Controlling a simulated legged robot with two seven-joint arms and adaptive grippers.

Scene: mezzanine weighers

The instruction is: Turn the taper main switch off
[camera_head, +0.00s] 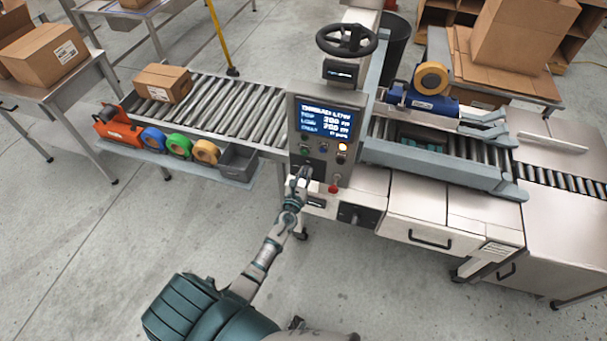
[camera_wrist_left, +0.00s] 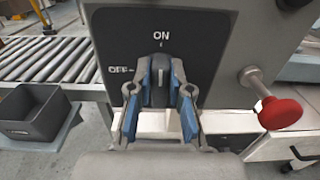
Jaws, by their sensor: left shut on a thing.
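The main switch (camera_wrist_left: 160,67) is a dark knob on a dark plate marked ON at the top and OFF at the left. Its pale pointer line stands upright, toward ON. My left gripper (camera_wrist_left: 161,88) is shut on the knob, with a blue-padded finger on each side. In the head view my left gripper (camera_head: 302,179) is at the lower left of the taper's control panel (camera_head: 319,152) and hides the switch there. My right gripper is not in view.
A red mushroom button (camera_wrist_left: 281,113) sticks out close to the right of the switch; it also shows in the head view (camera_head: 334,188). A grey bin (camera_wrist_left: 33,113) is at the left, beside the roller conveyor (camera_head: 231,108).

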